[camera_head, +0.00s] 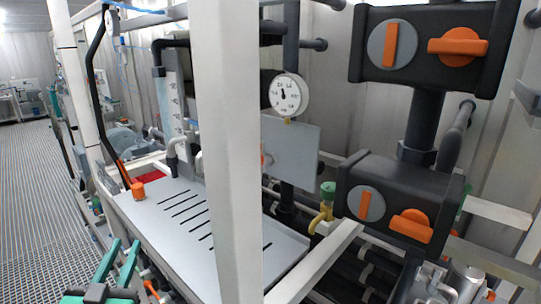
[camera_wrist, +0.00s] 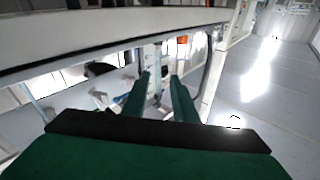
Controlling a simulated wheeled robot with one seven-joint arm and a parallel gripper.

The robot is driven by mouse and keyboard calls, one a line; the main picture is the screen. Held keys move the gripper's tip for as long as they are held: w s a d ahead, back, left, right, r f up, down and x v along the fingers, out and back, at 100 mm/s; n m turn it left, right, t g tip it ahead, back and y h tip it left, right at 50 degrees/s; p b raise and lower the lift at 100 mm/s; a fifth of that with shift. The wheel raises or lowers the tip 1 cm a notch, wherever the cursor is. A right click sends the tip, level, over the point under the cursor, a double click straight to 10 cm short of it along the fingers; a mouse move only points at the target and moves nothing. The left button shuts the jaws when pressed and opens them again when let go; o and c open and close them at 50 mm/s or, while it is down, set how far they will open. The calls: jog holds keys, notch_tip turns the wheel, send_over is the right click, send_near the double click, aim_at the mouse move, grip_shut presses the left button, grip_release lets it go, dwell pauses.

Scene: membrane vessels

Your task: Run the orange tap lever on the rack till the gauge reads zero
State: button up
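A round white gauge (camera_head: 288,96) with a dark needle pointing roughly upward is on the rack behind the white post; its figures are too small to read surely. Orange handles sit on the upper black valve block (camera_head: 425,45) and the lower one (camera_head: 398,200) at the right. A small orange piece (camera_head: 137,191) is by the black pipe at the tray's left end. I cannot tell which is the tap lever. My gripper (camera_head: 125,242) is at the lower left, in front of the rack, its green fingers apart and empty. In the wrist view the fingers (camera_wrist: 161,77) are also apart, with nothing between them; a small orange part (camera_wrist: 183,40) shows beyond.
A white upright post (camera_head: 228,150) crosses the rack's front. A grey slotted tray (camera_head: 165,222) lies behind the front rail. A brass tap with a green top (camera_head: 327,190) is beside the lower block. Grated floor (camera_head: 35,190) is open at the left.

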jog(key=w+d+r+m+h, duration=0.3)
jog(key=d+r+m+h, duration=0.4)
jog(key=d+r+m, duration=0.35)
jog(key=s+d+r+m+g+h, duration=0.2)
jog(key=d+r+m+g+h, duration=0.2)
jog(key=d+r+m, duration=0.3)
jog(key=s+d+r+m+g+h, duration=0.2)
jog(key=d+r+m+g+h, duration=0.15)
jog(key=d+m, duration=0.5)
jog(key=x, duration=1)
jog(key=shift+w+a+r, duration=0.2)
jog(key=shift+w, duration=0.25)
jog(key=shift+d+y, duration=0.1)
jog(key=shift+y, duration=0.15)
grip_shut()
jog(key=shift+f, duration=0.1)
